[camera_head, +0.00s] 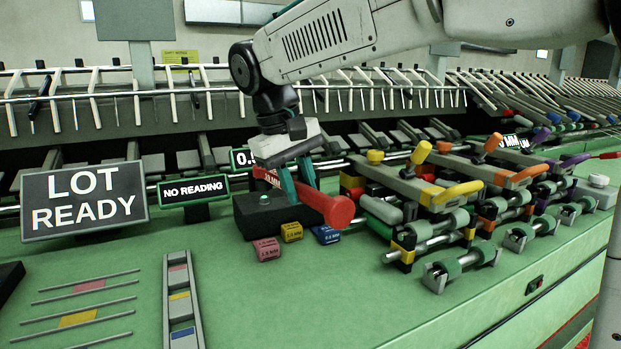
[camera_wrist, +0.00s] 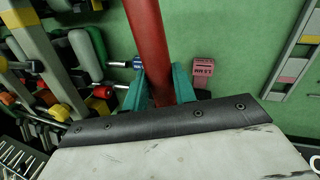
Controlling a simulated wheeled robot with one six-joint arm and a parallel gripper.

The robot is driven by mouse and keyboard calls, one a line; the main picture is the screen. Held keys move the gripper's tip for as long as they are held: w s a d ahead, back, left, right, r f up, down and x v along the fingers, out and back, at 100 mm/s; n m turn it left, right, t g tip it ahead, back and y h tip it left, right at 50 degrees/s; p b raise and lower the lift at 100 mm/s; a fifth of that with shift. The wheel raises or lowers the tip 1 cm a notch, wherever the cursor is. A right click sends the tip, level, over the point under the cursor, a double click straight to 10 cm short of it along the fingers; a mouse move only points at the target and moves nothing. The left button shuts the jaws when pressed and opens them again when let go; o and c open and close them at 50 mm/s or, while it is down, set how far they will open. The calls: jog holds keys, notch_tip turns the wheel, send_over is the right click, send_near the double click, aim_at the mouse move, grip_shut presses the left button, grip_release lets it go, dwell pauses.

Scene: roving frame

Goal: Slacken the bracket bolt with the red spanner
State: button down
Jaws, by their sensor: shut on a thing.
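The red spanner (camera_head: 325,206) is held in my gripper (camera_head: 298,184), with a teal finger on each side of it. Its broad round end points toward the camera. Its other end, with white lettering, reaches back left. In the wrist view the red shaft (camera_wrist: 154,40) runs up out of the frame between the teal fingers (camera_wrist: 160,88). A dark block (camera_head: 245,222) sits just below and left of the spanner, with a small grey-green bolt head (camera_head: 263,199) on top. The spanner appears above and behind the bolt; I cannot tell whether they touch.
Pink (camera_head: 267,249), yellow (camera_head: 291,232) and blue (camera_head: 326,235) small blocks lie before the dark block. Clamp-like fixtures with coloured handles (camera_head: 440,195) crowd the right. A LOT READY sign (camera_head: 83,200) and a NO READING sign (camera_head: 194,190) stand left. The front green bench (camera_head: 300,300) is clear.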

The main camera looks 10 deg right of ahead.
jog(key=a+f+m+g, duration=0.1)
jog(key=a+m, duration=0.5)
jog(key=a, duration=0.2)
jog(key=shift+s+a+m+g, duration=0.3)
jog(key=shift+s+g, duration=0.1)
jog(key=shift+f, duration=0.9)
dwell(0.4)
